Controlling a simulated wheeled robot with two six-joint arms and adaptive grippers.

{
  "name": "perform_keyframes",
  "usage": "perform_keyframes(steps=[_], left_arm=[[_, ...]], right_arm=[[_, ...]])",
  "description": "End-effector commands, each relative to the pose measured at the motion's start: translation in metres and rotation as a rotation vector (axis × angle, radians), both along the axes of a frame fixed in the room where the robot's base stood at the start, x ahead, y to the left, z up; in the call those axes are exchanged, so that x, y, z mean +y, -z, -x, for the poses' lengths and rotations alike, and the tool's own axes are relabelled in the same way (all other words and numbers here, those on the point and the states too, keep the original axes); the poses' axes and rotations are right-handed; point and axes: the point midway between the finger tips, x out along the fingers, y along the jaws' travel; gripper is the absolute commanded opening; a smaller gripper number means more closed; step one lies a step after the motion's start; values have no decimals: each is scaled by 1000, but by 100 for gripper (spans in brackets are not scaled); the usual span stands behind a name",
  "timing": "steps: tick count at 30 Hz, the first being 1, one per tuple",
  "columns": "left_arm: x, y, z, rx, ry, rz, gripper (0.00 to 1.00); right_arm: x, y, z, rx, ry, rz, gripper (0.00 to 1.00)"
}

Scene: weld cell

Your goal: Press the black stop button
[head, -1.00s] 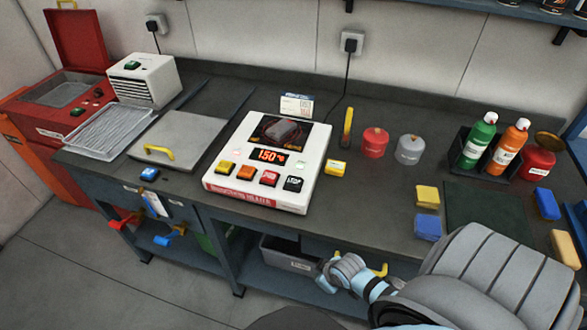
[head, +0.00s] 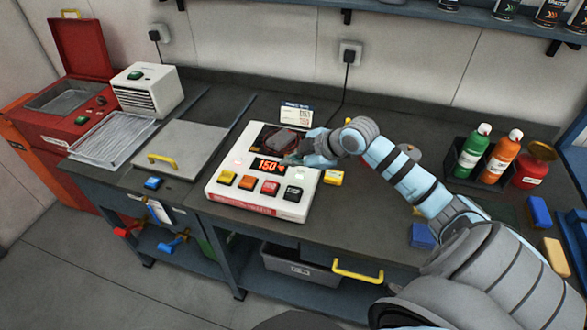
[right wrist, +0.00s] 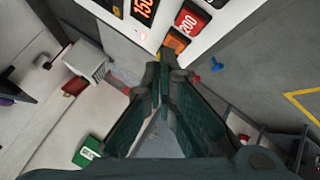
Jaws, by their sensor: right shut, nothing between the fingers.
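The black stop button (head: 293,193) is at the right end of a row of buttons on the front of a white heater unit (head: 253,206). My right gripper (head: 290,160) is over the unit, beyond the black button and beside the red "150" display (head: 269,165). Its fingers are closed and empty. In the right wrist view the closed fingertips (right wrist: 165,76) point toward the unit, with the red button (right wrist: 190,21) and orange button (right wrist: 177,44) near them. My left gripper is not in view.
A yellow block (head: 333,177) lies just right of the unit. A grey plate with a yellow handle (head: 160,160) lies to its left. Green and orange bottles (head: 473,148) stand in a black holder at right. A label stand (head: 296,113) is behind the unit.

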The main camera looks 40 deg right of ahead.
Motion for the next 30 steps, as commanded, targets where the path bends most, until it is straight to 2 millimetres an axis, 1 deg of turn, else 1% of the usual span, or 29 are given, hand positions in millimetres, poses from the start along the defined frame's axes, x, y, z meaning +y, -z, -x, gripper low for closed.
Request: perform_keyframes(steps=[5,8,13,15,21,27,30], left_arm=[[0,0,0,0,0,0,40],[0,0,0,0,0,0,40],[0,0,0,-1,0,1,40],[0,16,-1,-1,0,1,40],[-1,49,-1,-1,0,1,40],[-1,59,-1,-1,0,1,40],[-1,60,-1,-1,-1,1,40]], right_arm=[[0,2,0,1,1,-2,0],[1,6,0,2,2,-3,0],[1,23,1,3,3,-3,0],[0,38,0,2,2,-2,0],[1,71,1,3,3,-1,0],[0,89,0,2,2,0,0],[0,91,0,2,1,-1,0]])
